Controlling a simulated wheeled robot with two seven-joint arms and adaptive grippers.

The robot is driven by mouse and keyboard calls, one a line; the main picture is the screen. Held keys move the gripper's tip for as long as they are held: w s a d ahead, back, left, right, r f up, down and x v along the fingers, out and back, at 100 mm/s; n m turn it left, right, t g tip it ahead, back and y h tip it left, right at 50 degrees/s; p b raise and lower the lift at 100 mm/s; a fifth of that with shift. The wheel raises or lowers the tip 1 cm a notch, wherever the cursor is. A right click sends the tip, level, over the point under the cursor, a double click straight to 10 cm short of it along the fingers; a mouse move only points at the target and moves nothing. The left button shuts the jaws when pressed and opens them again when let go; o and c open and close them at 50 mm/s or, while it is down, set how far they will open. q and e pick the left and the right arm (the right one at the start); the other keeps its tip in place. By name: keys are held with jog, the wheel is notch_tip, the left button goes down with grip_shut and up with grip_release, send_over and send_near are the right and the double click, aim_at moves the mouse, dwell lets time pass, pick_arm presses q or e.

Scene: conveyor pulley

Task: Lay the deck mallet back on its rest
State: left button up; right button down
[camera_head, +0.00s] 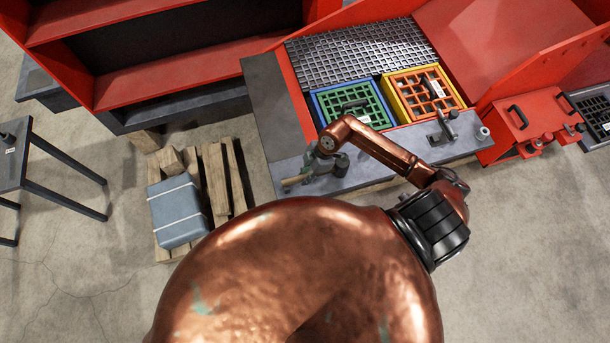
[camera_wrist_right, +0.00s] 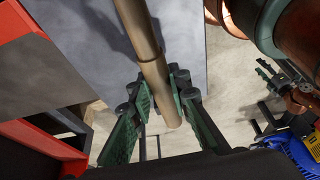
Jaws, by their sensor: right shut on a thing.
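My right gripper (camera_head: 312,172) is over the left part of the grey front deck (camera_head: 400,158) in the head view. In the right wrist view, its green-padded fingers (camera_wrist_right: 160,112) are shut around the tan, round handle of the deck mallet (camera_wrist_right: 150,65). A tan end of the mallet (camera_head: 291,181) shows beside the gripper in the head view; the mallet's head is not clear. I cannot pick out the rest for certain. A dark gripper on a copper arm (camera_wrist_right: 280,82), apparently my left one, is small at the right of the wrist view.
A blue-framed green grid (camera_head: 352,103) and a yellow-framed orange grid (camera_head: 424,92) sit behind the deck. A grey bracket (camera_head: 442,128) stands on its right part. A pallet (camera_head: 222,175) with a grey strapped block (camera_head: 178,211) lies left. A red box (camera_head: 532,120) stands right.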

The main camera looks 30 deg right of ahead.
jog(key=shift+f, duration=0.3)
jog(key=c, duration=1.7)
grip_release()
jog(key=shift+c, duration=0.2)
jog(key=p+v, duration=0.7)
jog(key=v, duration=0.1)
jog(key=shift+r, duration=0.1)
